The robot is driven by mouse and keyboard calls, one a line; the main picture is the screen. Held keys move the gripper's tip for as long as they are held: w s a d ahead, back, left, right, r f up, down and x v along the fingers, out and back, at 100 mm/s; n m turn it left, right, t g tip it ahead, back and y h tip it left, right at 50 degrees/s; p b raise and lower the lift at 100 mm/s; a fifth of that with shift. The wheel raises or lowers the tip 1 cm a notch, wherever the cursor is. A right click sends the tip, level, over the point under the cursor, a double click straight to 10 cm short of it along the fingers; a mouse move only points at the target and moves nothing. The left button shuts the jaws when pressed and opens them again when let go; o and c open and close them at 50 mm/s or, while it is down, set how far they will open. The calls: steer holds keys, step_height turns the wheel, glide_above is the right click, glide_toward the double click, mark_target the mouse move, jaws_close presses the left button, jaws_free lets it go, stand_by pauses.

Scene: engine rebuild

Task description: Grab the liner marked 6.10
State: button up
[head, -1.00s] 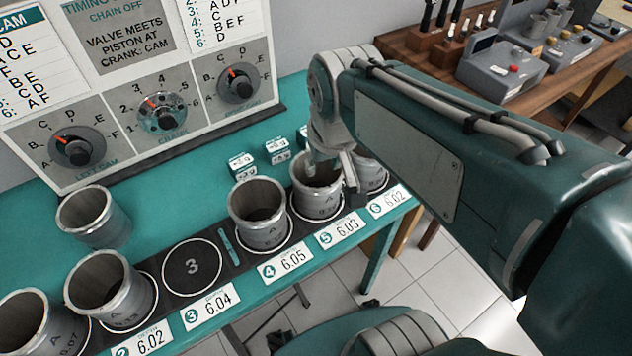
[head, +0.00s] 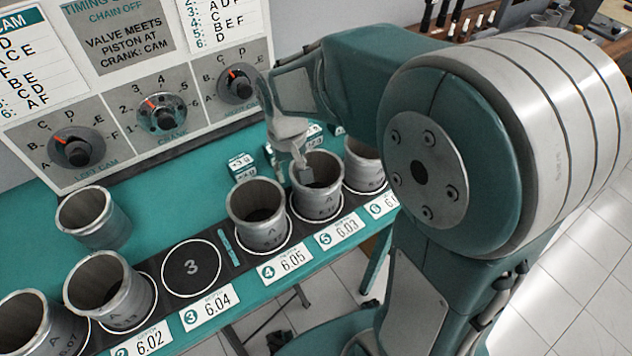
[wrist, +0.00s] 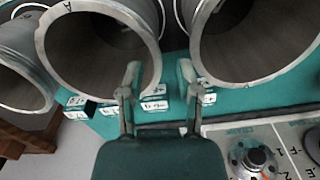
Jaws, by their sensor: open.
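Several grey metal liners stand on the teal bench: one in ring 4 (head: 262,230), one in ring 5 (head: 317,202), one in ring 6 (head: 364,172), two at the front left (head: 118,308), and one off the strip (head: 95,225). Their marks are too small or blurred for me to make out 6.10. My gripper (head: 299,168) is at the back left rim of the ring 5 liner. In the wrist view my gripper (wrist: 160,82) is open, its fingers apart with nothing between them. Large liner mouths (wrist: 100,50) fill the upper wrist view.
Ring 3 (head: 192,268) is empty. Small marked blocks (head: 241,165) sit behind the liners. The timing panel (head: 160,110) with its knobs stands at the back. White depth cards (head: 283,266) line the front edge. Bench space behind ring 3 is clear.

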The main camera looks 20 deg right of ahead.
step_height(320, 180, down, 5)
steer(key=shift+s+d+f, duration=0.15)
steer(key=shift+f, duration=0.05)
jaws_close()
